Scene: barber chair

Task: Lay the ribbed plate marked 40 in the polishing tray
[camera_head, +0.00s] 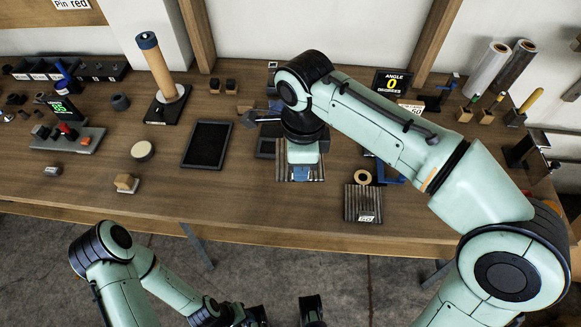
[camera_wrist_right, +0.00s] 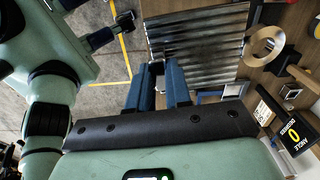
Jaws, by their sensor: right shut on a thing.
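My right gripper (camera_head: 301,172) points down at the bench and is shut on a ribbed metal plate (camera_head: 284,170). In the right wrist view its blue fingers (camera_wrist_right: 165,85) meet the near edge of this plate (camera_wrist_right: 200,45). No number shows on the held plate. A second ribbed plate (camera_head: 360,200) lies to its right, with a white label too small to read surely. A flat black tray with a raised rim (camera_head: 206,122) lies left of the gripper and looks empty; I cannot tell if it is the polishing tray. My left gripper (camera_head: 283,315) is low at the bottom edge, partly cut off.
A tan ring (camera_head: 362,177) lies right of the held plate. A black angle display (camera_head: 392,82) stands behind. A wooden roller on a black base (camera_head: 166,108) stands upright at the back left. A round pad (camera_head: 142,151) lies left of the tray. The front left bench is fairly clear.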

